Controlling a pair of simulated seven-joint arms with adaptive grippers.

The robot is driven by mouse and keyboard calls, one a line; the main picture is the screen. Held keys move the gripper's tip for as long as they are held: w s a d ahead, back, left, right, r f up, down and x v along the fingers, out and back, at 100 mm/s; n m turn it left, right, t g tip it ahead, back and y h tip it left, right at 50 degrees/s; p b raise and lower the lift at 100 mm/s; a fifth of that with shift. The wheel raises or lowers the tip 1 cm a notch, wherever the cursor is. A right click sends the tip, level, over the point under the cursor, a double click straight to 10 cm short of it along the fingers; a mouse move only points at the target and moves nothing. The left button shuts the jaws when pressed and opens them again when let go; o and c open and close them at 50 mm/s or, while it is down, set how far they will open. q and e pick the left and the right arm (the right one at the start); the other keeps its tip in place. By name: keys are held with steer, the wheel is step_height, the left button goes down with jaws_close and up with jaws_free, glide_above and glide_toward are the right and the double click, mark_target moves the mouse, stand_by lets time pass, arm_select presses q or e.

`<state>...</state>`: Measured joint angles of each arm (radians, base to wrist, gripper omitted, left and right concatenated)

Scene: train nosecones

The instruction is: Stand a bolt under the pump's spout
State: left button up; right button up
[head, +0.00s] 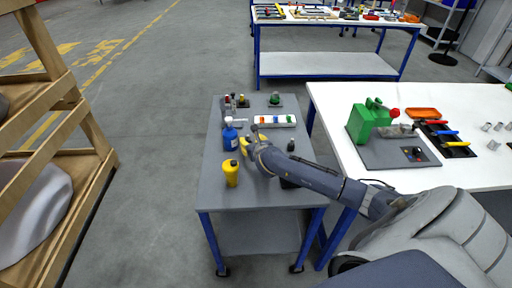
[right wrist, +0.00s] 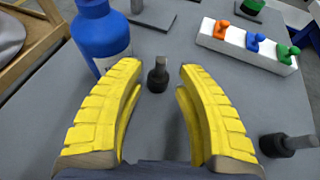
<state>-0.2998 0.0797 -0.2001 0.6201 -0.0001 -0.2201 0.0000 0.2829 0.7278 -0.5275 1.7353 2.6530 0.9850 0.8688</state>
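The pump is a blue bottle (head: 230,139) with a white spout (head: 237,121) on the grey table; its blue body also shows in the right wrist view (right wrist: 100,32), with the spout out of frame. A dark bolt with a grey shank (right wrist: 157,76) appears between the yellow fingertips of my right gripper (right wrist: 160,68), with a gap on each side. That gripper is open, low over the table to the right of the pump in the head view (head: 247,145). A second dark bolt (right wrist: 288,144) is at the right of the wrist view. My left gripper is not seen.
A yellow bottle (head: 231,173) stands in front of the pump. A white block with coloured pegs (head: 275,121) lies behind the gripper. Small items (head: 237,100) and a green-topped piece (head: 275,99) stand at the back. A white table (head: 340,100) adjoins on the right.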

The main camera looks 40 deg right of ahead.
steer(key=v, duration=0.9)
steer(key=shift+s, duration=0.1)
